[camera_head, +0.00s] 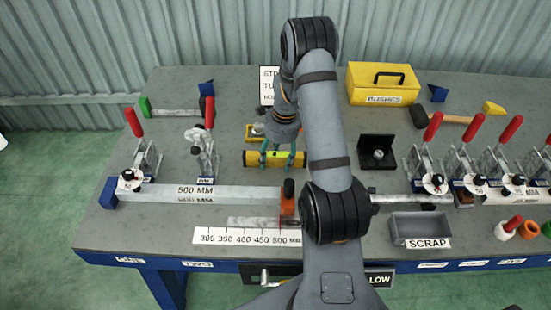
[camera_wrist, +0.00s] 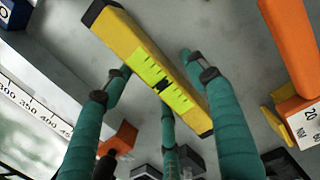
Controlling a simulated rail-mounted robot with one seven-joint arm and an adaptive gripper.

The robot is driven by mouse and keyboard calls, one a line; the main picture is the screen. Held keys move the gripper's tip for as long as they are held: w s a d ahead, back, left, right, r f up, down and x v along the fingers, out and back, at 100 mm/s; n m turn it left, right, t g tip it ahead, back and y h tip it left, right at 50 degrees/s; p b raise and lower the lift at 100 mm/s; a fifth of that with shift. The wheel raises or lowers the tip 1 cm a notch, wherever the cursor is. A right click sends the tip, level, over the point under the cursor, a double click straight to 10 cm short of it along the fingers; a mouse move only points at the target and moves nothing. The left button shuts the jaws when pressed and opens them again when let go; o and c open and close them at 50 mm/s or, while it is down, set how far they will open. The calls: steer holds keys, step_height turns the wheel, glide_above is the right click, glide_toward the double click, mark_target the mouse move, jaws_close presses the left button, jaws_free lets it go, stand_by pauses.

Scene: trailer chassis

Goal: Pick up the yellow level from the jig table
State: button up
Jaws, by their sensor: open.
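The yellow level (camera_head: 278,161), a bar with dark ends, lies on the grey jig table (camera_head: 225,105), left of my arm. My gripper (camera_head: 277,154) is right over it in the head view, teal fingers pointing down. In the wrist view the yellow level (camera_wrist: 138,55) runs diagonally between the fingers of my gripper (camera_wrist: 160,80). One finger is on its lower left side, one on its upper right side and a third near its middle. The fingers are open; whether any touches the level, I cannot tell.
Red-handled clamps flank both sides.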

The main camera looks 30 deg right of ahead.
steer(key=shift+a, duration=0.1)
steer(key=shift+c, duration=0.4)
steer(key=shift+w, duration=0.1)
jaws_close()
